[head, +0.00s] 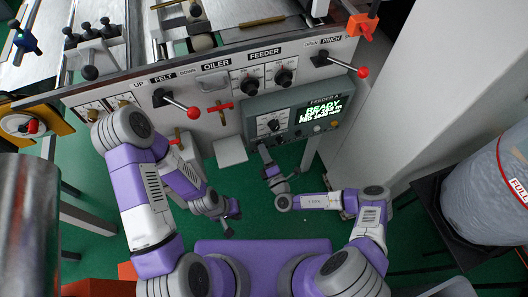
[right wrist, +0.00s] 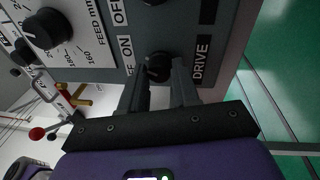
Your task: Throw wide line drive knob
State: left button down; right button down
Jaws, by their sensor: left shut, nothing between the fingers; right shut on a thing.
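The drive knob (right wrist: 157,64) is a small black knob on the grey control box, beside the DRIVE label and near the OFF and ON marks in the right wrist view. My right gripper (right wrist: 160,74) is shut on it, with one finger on each side. Which mark the knob points to is unclear. In the head view my right gripper (head: 264,149) is at the lower edge of the control box (head: 257,108), and the knob cannot be made out there. My left gripper (head: 232,222) is shut and empty, low over the green floor, away from the panel.
The box carries a lit display (head: 320,109) reading READY and a larger feed knob (right wrist: 47,28). Red-balled levers (head: 194,112) and (head: 362,72) stick out from the white panel above. Green floor is open below the panel.

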jog(key=shift+a+m, duration=0.1)
jog(key=shift+m, duration=0.5)
jog(key=c, duration=0.8)
grip_release()
jog(key=p+v, duration=0.1)
jog(key=v, duration=0.6)
jog(key=shift+s+f, duration=0.1)
jog(key=shift+s, duration=0.2)
